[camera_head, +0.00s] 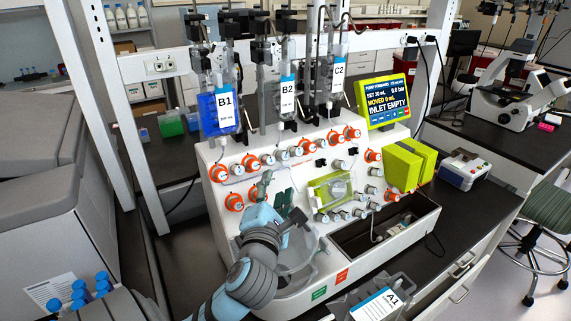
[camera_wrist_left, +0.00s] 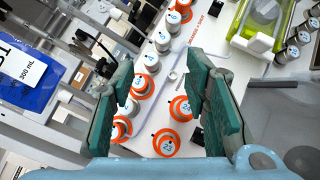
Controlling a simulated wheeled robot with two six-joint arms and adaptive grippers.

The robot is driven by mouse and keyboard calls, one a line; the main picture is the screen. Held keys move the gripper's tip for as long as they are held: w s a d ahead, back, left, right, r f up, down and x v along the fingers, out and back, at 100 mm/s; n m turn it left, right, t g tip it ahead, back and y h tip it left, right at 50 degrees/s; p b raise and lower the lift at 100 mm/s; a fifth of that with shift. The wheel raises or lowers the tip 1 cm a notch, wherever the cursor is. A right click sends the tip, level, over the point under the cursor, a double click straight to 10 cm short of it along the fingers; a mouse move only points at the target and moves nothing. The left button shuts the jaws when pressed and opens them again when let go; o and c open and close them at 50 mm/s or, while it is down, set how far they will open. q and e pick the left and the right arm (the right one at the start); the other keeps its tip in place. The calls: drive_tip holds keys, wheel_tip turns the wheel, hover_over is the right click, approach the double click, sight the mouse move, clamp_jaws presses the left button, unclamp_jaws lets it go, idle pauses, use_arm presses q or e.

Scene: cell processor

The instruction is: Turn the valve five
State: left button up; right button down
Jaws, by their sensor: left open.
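The white cell processor (camera_head: 225,220) carries rows of numbered valve knobs, several with orange collars. My left gripper (camera_head: 274,190) is in front of the left half of the panel, below the upper knob row. It is open, with teal fingers spread. In the left wrist view, the gripper (camera_wrist_left: 159,85) faces the panel; an orange-collared knob (camera_wrist_left: 143,86) and another (camera_wrist_left: 180,108) show between its fingers. More orange-collared knobs (camera_wrist_left: 165,142) lie lower. No knob is visibly gripped. My right gripper is not in view.
Bags B1 (camera_head: 224,113), B2 (camera_head: 287,98) and C2 (camera_head: 338,78) hang above the panel. A lit screen (camera_head: 382,101) stands at the upper right. A yellow-green pump cover (camera_head: 330,190) sits right of the gripper. Bag A1 (camera_head: 376,304) is at the front.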

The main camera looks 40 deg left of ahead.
sight(283, 157)
use_arm(q)
drive_tip(key=b+x, duration=0.3)
drive_tip(key=x, duration=0.7)
drive_tip(key=shift+w+a+f, duration=0.15)
drive_tip(key=shift+w+a, duration=0.05)
drive_tip(key=shift+w, duration=0.1)
drive_tip(key=shift+x, duration=0.75)
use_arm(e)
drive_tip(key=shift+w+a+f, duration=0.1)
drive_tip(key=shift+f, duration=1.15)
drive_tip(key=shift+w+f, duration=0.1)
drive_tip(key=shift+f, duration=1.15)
use_arm(q)
clamp_jaws()
drive_tip(key=m+h+p, duration=0.1)
drive_tip(key=p, duration=0.2)
drive_tip(key=r+m+g+h+p, duration=0.1)
drive_tip(key=m+p, duration=0.1)
drive_tip(key=p, duration=0.2)
drive_tip(key=shift+s+a+r+m, duration=0.1)
drive_tip(key=shift+r+m, duration=0.05)
drive_tip(key=shift+m, duration=0.15)
drive_tip(key=shift+h+p, duration=0.45)
drive_tip(key=shift+h, duration=0.05)
drive_tip(key=shift+f+m, duration=0.3)
drive_tip(key=shift+f, duration=0.1)
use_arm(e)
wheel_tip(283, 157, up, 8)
